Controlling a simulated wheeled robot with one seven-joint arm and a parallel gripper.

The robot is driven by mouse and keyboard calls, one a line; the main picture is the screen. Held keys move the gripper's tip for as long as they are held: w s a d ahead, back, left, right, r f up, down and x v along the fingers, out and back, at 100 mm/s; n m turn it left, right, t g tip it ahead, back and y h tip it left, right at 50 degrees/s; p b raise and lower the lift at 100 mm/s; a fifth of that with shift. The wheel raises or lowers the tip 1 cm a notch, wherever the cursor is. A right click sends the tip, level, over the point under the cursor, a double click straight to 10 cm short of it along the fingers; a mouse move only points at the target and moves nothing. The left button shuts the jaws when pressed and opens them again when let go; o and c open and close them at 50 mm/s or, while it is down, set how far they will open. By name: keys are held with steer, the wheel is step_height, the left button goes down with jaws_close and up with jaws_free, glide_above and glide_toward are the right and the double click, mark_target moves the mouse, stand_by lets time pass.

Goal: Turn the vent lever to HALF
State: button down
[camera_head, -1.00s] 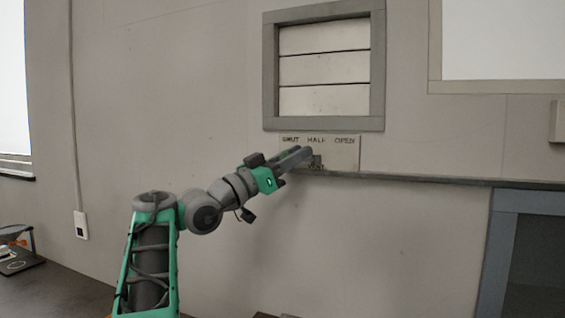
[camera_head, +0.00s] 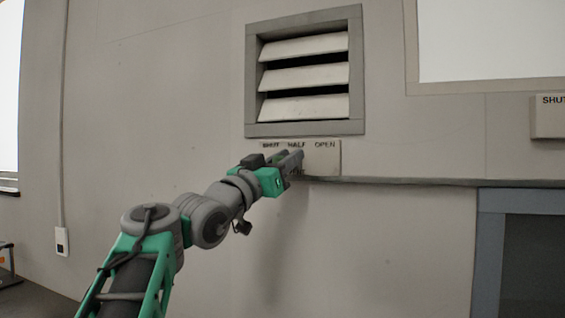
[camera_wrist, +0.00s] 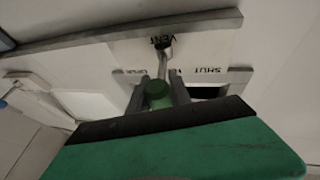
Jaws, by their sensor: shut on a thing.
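The vent lever (camera_wrist: 163,62) is a short grey metal rod with a green knob (camera_wrist: 158,88) at its end. In the wrist view it stands nearly in line with the middle of the label plate, between the SHUT and OPEN words, and the knob hides the HALF word. My gripper (camera_wrist: 158,97) is shut on the knob, with a finger on each side. In the head view my gripper (camera_head: 291,160) covers most of the lever, in front of the label plate (camera_head: 326,160), just under HALF. The vent (camera_head: 304,77) above has three white slats tilted partly open, with dark gaps between them.
A grey ledge (camera_head: 400,182) runs along the wall right of the plate. A blue-grey frame (camera_head: 489,240) stands at lower right. A small box marked SHUT (camera_head: 548,120) is on the wall at far right. The wall left of the vent is mostly bare.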

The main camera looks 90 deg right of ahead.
steer(key=shift+a+r, duration=0.1)
steer(key=shift+r, duration=0.05)
stand_by(0.3)
steer(key=c, duration=1.5)
jaws_free()
steer(key=shift+s, duration=0.1)
steer(key=shift+w+f, duration=0.2)
steer(key=shift+f, duration=0.05)
steer(key=b+v, duration=0.1)
steer(key=v, duration=0.6)
steer(key=shift+a+b, duration=0.3)
steer(key=shift+b, duration=0.05)
